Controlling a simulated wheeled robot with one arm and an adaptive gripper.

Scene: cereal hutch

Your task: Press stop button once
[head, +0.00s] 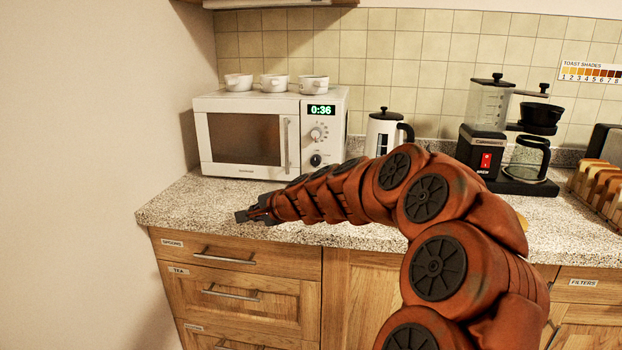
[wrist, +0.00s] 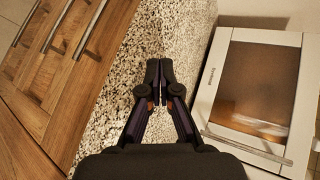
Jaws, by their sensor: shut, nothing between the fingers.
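A white microwave (head: 255,130) stands on the counter at the left, with its door shut and its green display (head: 321,110) reading 0:36. Its control panel (head: 322,140) on the right side carries dials and small controls. I cannot make out which one is the stop button. My gripper (head: 242,215) is shut and empty over the counter's front left edge, in front of the microwave and apart from it. In the wrist view my gripper (wrist: 159,75) points along the counter, with the microwave door (wrist: 255,90) at the right.
Several white cups (head: 275,82) sit on the microwave. A toast rack (head: 600,185) is at the far right. The speckled counter (head: 190,205) is clear before the microwave.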

